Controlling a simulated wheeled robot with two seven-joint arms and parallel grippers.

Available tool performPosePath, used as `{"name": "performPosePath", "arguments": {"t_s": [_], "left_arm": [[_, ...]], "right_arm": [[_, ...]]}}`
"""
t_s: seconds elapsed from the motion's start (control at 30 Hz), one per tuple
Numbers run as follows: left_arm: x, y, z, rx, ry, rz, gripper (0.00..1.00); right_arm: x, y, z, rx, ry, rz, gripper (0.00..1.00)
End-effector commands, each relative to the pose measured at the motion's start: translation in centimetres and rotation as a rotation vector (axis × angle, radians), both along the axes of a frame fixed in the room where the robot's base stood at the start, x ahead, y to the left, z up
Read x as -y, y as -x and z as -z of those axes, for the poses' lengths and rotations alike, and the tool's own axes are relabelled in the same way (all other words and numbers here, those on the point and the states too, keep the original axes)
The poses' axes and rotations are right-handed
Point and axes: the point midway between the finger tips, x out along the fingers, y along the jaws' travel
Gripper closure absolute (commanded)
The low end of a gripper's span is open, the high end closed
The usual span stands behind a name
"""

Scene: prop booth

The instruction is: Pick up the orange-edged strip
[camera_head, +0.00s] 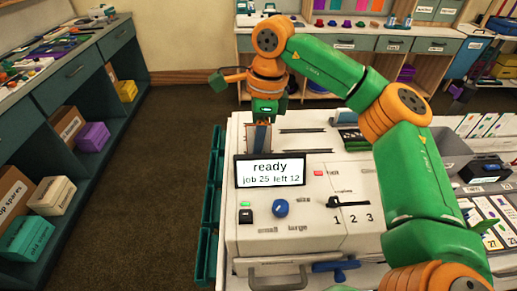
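The strip (258,137), with orange-brown edges and a blue-grey middle, shows behind the small screen on the white machine (310,167). Its lower end is hidden by the screen. My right arm comes in from the right and arches over the machine. My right gripper (264,122) points down at the upper end of the strip. The fingertips are small and overlap the strip, so I cannot tell whether they touch it or are closed. My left gripper is not in view.
The screen (270,171) reads "ready, job 25 left 12". Labelled cards lie at right. Floor at left is clear.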

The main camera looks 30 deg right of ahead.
Motion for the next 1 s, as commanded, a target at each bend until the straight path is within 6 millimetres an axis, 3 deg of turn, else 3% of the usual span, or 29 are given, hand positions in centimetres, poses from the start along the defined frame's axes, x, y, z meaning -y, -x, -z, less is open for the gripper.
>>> {"name": "performPosePath", "arguments": {"t_s": [0.23, 0.37, 0.4, 0.73, 0.87, 1.0], "left_arm": [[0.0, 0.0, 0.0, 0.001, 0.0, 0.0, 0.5], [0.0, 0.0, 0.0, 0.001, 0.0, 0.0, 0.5], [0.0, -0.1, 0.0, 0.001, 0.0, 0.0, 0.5], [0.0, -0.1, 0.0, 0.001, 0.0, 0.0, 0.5], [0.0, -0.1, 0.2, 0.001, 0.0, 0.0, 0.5], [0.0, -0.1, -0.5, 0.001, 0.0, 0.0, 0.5]], "right_arm": [[-0.1, 0.0, 0.3, 0.001, 0.0, -0.001, 0.63], [-0.1, 0.0, 0.3, 0.001, 0.0, -0.001, 0.98], [0.0, 0.0, 0.3, 0.001, 0.0, -0.001, 1.0], [-0.1, -0.1, 0.1, 0.002, 0.0, -0.001, 1.0], [-0.1, -0.1, -2.4, 0.007, -0.002, 0.0, 1.0], [-0.1, -0.1, -6.6, 0.005, -0.002, -0.001, 1.0]]}}
